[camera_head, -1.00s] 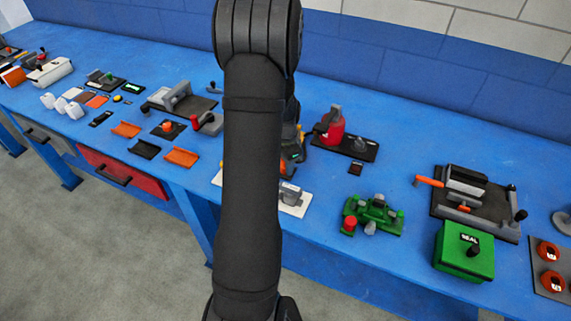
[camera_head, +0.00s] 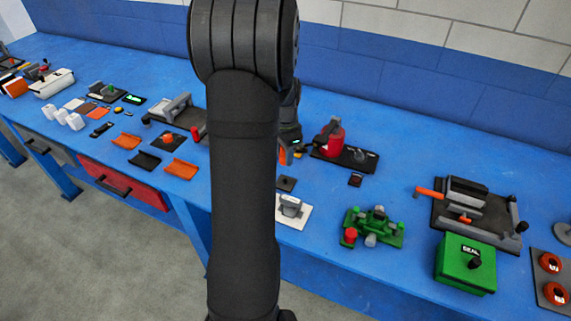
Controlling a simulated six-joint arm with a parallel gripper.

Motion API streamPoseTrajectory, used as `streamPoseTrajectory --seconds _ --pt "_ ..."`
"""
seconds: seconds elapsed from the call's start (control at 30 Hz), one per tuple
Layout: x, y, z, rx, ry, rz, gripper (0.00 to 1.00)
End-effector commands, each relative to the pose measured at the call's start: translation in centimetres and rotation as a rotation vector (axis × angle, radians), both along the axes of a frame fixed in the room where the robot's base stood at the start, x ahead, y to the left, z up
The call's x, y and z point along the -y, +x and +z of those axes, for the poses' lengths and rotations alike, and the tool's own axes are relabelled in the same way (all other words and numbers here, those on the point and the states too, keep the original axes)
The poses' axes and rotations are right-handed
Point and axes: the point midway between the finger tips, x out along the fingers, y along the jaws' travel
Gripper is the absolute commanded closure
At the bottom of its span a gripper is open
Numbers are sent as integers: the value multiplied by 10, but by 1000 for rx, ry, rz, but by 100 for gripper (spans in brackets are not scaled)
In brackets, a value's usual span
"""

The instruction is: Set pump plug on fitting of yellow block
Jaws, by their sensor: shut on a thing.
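My gripper (camera_head: 287,152) shows only in part, just right of my thick black arm, and the arm hides much of it. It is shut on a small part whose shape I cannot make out. A bit of orange (camera_head: 282,157) shows at the gripper. A red pump (camera_head: 332,138) with a grey top stands upright on a black base plate (camera_head: 362,160), right of the gripper. A small yellow spot (camera_head: 301,149) shows between the gripper and the pump. I cannot make out the yellow block, its fitting or the plug for certain.
A small dark plate (camera_head: 287,184) and a white plate with a grey part (camera_head: 291,208) lie in front. A green fixture (camera_head: 373,228), a green box (camera_head: 465,262) and a dark clamp fixture (camera_head: 476,212) stand to the right. Blue tabletop (camera_head: 400,150) is bare behind them.

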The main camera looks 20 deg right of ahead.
Motion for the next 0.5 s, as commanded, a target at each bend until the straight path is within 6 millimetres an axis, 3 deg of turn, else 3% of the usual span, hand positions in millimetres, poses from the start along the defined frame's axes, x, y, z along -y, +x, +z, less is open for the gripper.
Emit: streamPoseTrajectory --seconds 0.17,0.4,0.5 --pt "-3 39 6 0 0 74 93" --pt "-17 115 3 1 -1 233 93" --pt "-24 138 1 1 -1 284 93"
